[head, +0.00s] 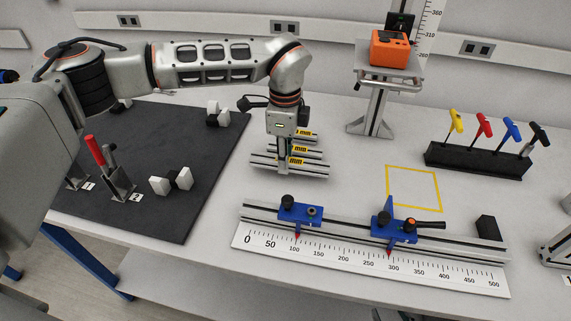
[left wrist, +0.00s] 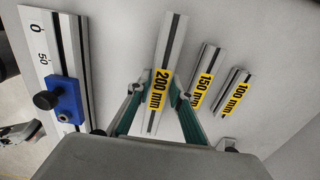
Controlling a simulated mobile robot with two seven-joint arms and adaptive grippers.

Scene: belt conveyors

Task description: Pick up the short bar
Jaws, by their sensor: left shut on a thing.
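Three aluminium bars with yellow labels lie side by side. The shortest, the 100 mm bar (left wrist: 232,95), is at the right in the left wrist view; in the head view it is the farthest back (head: 308,133). The 150 mm bar (left wrist: 204,77) lies between it and the 200 mm bar (left wrist: 173,40), which is nearest the front in the head view (head: 262,163). My left gripper (head: 284,168) points down and is shut on the 200 mm bar, its green fingers on either side. I cannot tell whether that bar is lifted.
A ruled rail (head: 340,262) with two blue stops runs along the front. A black mat (head: 205,150) with clamps and blocks is left. A yellow outlined square (head: 413,207) is empty at right. Behind stand an orange device (head: 390,50) and a rack (head: 478,160) of coloured-handle tools.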

